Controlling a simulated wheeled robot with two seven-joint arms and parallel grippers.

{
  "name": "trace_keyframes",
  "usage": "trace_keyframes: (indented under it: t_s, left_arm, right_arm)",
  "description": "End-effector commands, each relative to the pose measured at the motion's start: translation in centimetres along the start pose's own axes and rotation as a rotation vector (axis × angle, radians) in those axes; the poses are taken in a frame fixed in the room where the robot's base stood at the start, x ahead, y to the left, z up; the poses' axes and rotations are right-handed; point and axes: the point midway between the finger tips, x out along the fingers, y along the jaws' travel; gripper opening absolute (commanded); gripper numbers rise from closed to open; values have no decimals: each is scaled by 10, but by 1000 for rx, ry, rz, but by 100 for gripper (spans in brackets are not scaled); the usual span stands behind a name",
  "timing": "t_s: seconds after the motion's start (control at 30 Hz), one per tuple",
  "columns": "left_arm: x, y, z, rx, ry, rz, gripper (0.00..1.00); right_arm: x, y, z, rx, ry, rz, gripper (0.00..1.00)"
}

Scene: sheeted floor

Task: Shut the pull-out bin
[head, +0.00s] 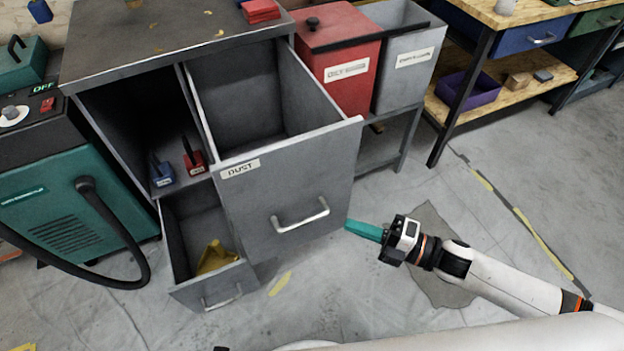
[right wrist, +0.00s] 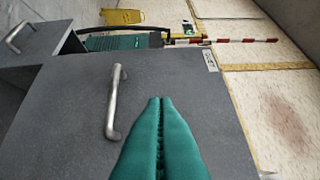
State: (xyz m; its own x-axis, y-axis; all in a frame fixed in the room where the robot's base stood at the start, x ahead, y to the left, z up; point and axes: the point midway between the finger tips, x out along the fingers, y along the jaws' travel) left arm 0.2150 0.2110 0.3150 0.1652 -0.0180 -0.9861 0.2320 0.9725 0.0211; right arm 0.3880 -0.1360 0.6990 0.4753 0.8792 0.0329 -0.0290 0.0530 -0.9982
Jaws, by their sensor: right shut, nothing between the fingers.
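The grey pull-out bin labelled DUST (head: 270,192) stands pulled out of the grey cabinet (head: 165,27) in the head view, its open top showing an empty-looking inside. Its front carries a metal bar handle (head: 300,214). In the right wrist view the bin's front (right wrist: 75,110) fills much of the picture, with the handle (right wrist: 115,100) left of my fingers. My right gripper (head: 348,226) is shut and empty, its teal fingertips by the lower right edge of the bin's front. They also show in the right wrist view (right wrist: 160,100). I cannot tell whether they touch it. My left gripper is not in view.
A lower drawer (head: 215,284) with a yellow cloth (head: 214,257) inside is also pulled out. A teal machine (head: 75,205) with a black hose stands left. A red bin (head: 340,55) and a grey bin (head: 400,50) stand right of the cabinet. The right floor is mostly clear.

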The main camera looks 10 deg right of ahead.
Motion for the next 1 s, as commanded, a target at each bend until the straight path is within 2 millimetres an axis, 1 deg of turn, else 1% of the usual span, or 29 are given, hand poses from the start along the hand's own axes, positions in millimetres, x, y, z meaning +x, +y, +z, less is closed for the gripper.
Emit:
trace_keyframes:
  t_s: [0.03, 0.07, 0.1, 0.17, 0.27, 0.37, 0.5, 0.63, 0.7, 0.8, 1.0]
  left_arm:
    - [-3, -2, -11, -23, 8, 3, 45]
    - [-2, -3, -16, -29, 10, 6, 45]
    - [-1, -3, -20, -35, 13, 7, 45]
    - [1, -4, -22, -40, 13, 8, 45]
    - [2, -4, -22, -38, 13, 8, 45]
    - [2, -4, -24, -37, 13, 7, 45]
    - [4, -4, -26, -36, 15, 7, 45]
    - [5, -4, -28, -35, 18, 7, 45]
    - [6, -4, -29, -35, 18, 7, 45]
    - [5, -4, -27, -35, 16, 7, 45]
    - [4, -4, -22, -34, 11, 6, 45]
  right_arm:
    - [-6, -1, -2, -28, -13, 20, 0]
    - [-8, 1, -2, -40, -19, 26, 0]
    - [-9, 2, -2, -49, -24, 30, 0]
    - [-6, 4, -2, -53, -27, 31, 0]
    - [7, 4, -2, -53, -26, 27, 0]
    - [26, 4, -2, -53, -26, 25, 0]
    - [58, 4, -1, -52, -26, 25, 0]
    - [85, 6, 0, -50, -26, 26, 0]
    - [96, 6, -4, -52, -24, 28, 0]
    - [106, 6, -16, -54, -24, 29, 0]
    - [117, 6, -27, -49, -23, 30, 0]
